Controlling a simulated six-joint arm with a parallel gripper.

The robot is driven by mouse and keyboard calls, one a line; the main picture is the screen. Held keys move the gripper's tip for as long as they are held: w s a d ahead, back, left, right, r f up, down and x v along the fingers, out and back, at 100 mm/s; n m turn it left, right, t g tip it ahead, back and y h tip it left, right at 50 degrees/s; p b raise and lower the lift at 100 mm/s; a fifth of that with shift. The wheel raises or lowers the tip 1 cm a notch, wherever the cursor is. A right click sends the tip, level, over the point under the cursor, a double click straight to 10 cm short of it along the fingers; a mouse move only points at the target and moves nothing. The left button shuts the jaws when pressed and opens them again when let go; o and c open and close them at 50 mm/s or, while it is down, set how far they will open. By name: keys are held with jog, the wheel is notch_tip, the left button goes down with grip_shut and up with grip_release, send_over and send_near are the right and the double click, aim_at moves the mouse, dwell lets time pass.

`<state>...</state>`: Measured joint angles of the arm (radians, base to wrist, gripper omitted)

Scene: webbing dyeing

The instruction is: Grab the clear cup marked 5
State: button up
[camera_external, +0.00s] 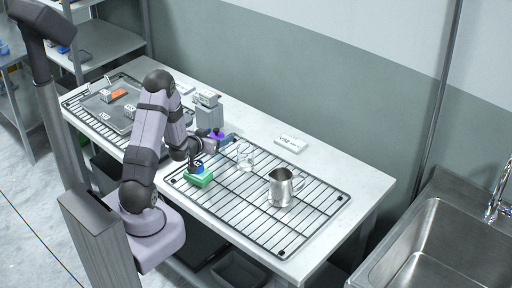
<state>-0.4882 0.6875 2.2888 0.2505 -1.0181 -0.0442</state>
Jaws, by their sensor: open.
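A clear cup (245,156) stands upright on the right-hand wire rack (313,218), near its back edge. I cannot read a number on it at this size. My gripper (222,143) is just to the left of the cup and appears apart from it, with purple and grey parts at its end. It is open, and I see nothing held in it. The fingertips are small and hard to make out.
A metal pitcher (282,188) stands on the rack right of the cup. A green block (199,178) lies at the rack's left. A grey device (208,110) and a white label card (291,143) are behind. A tray (100,112) lies far left; a sink (425,240) is at right.

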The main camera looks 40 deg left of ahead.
jog(key=shift+w, duration=0.1)
jog(key=c, duration=1.6)
jog(key=shift+c, duration=0.2)
jog(key=shift+r, duration=0.1)
jog(key=shift+r+b, duration=0.65)
jog(key=shift+r, duration=4.25)
